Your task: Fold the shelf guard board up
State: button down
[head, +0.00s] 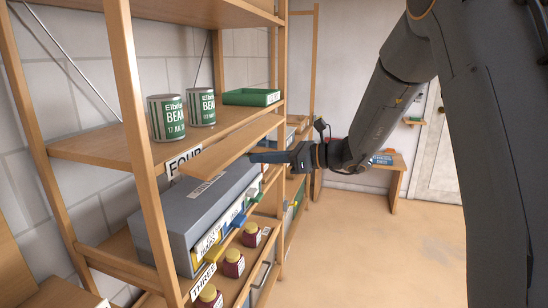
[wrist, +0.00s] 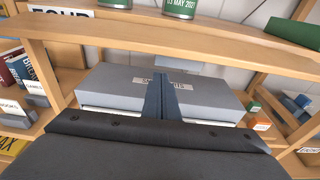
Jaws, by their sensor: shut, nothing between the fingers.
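The wooden guard board (head: 228,147) is along the front edge of the shelf labelled FOUR (head: 184,160). It is folded down from upright and juts outward from the shelf. In the wrist view the board (wrist: 170,37) runs across the top of the picture. My gripper (head: 256,157) is shut and empty, with its fingers pointing toward the shelf just below the board's outer edge. In the wrist view the shut fingertips (wrist: 160,92) are in front of a grey box. I cannot tell whether they touch the board.
Two green bean cans (head: 166,117) and a green tray (head: 251,97) stand on the shelf behind the board. Below is a long grey box (head: 165,222), with jars (head: 233,264) on the shelf under it. A wooden post (head: 135,120) stands left. Open floor (head: 375,240) lies right.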

jog(key=r, duration=0.1)
jog(key=r+p, duration=0.1)
jog(key=r, duration=0.1)
jog(key=shift+s+d, duration=0.2)
jog(key=shift+d, duration=0.15)
